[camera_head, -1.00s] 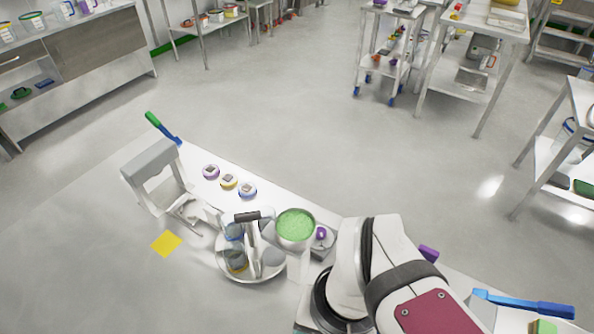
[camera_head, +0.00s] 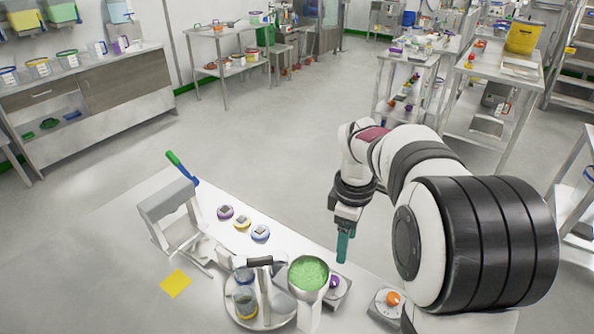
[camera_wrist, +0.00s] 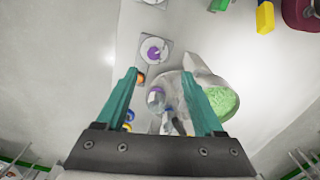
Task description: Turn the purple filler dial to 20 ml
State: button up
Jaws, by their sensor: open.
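The purple filler dial (camera_head: 334,282) is a purple knob on a white disc and a grey base, on the bench right of the bowl of green granules. In the wrist view the purple dial (camera_wrist: 153,50) lies just beyond my fingertips, roughly centred between them. Its scale marks are too small to read. My gripper (camera_head: 343,260) has teal fingers and points down, above and apart from the dial. In the wrist view my gripper (camera_wrist: 162,75) is open, with nothing between its fingers.
A similar orange dial (camera_head: 392,298) stands to the right on the bench. Several small round containers lie behind. Open floor lies beyond the bench.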

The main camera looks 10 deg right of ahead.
aim_at(333, 280)
jog(key=w+f, duration=0.1)
jog(key=f, duration=0.4)
jog(key=f+m, duration=0.1)
jog(key=f, duration=0.5)
jog(key=w+f+m, duration=0.1)
jog(key=f, duration=0.4)
jog(key=shift+w+a+f, duration=0.3)
jog(key=shift+c, duration=0.3)
grip_shut()
